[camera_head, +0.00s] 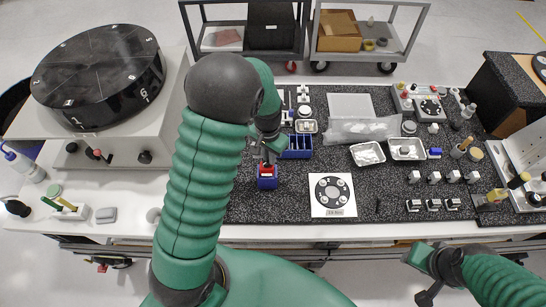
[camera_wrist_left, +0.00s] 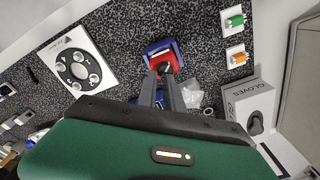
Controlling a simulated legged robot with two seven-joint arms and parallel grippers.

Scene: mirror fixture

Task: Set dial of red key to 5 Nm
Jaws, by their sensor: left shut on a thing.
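The red key (camera_head: 267,169) sits in a small blue holder (camera_head: 267,184) on the speckled black mat, left of the white card. In the left wrist view the red key (camera_wrist_left: 168,57) shows at the fingertips, with the blue holder (camera_wrist_left: 147,50) around it. My left gripper (camera_wrist_left: 164,72) is shut on the dark knob at the middle of the red key. The dial's marks are too small and covered to read. My right gripper (camera_head: 428,288) is at the bottom right, away from the key; its jaws are unclear.
A white card with a black disc (camera_head: 332,194) lies right of the key. A blue bin (camera_head: 297,146) stands behind it. Metal trays (camera_head: 367,153) and several small parts fill the right. A glove box (camera_wrist_left: 250,108) shows in the left wrist view. A large black dial (camera_head: 98,75) stands far left.

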